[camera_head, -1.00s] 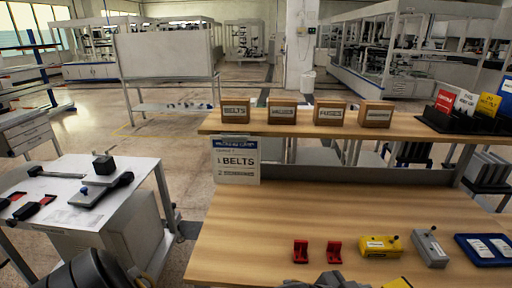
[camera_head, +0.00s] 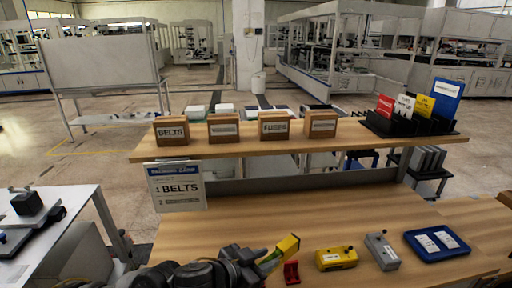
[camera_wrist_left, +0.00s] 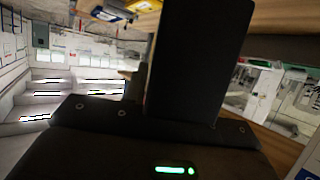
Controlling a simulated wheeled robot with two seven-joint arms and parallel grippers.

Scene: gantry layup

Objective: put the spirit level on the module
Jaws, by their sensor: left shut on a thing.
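My left gripper (camera_head: 252,262) is shut on a yellow bar (camera_head: 283,251), which looks like the spirit level. It holds the bar tilted up to the right, above the front of the wooden bench. Behind it and to the right, a yellow box with a knob (camera_head: 337,258) and a grey box with a knob (camera_head: 382,251) lie on the bench; I cannot tell which thing is the module. A red block (camera_head: 291,271) stands just under the bar. In the left wrist view a dark gripper part (camera_wrist_left: 195,60) fills the middle and the bar cannot be made out. My right gripper is not in view.
A blue tray (camera_head: 465,250) with white cards lies at the bench's right. A raised shelf (camera_head: 290,143) carries several labelled wooden boxes and a rack of cards. A "BELTS" sign (camera_head: 177,187) hangs at its left. The bench's middle is clear.

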